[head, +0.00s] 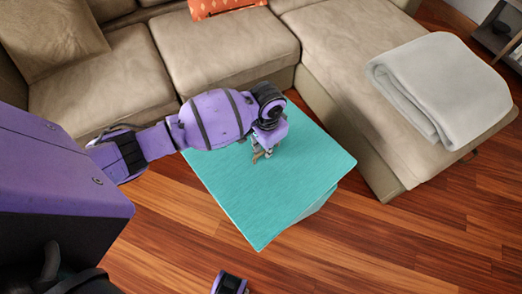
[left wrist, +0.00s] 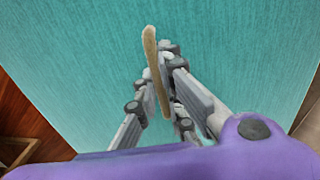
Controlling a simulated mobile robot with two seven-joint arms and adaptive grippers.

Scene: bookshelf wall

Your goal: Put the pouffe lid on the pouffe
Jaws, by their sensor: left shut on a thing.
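The teal pouffe lid (head: 285,190) is a flat square in front of the sofa. A thin beige handle strap (left wrist: 150,50) stands up from its top. My left gripper (head: 261,153) is shut on this strap near the lid's middle; it also shows in the left wrist view (left wrist: 163,88). The pouffe (head: 318,207) shows only as a strip of pale side under the lid's lower right edge. The lid covers the rest. I cannot tell whether the lid touches the pouffe's rim. My right gripper is not in view.
A beige sectional sofa (head: 225,55) runs along the back and right, close to the lid's far edges. A folded grey blanket (head: 440,85) lies on its right part. An orange pillow (head: 220,6) is at the back. Wooden floor (head: 400,250) is clear in front and to the right.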

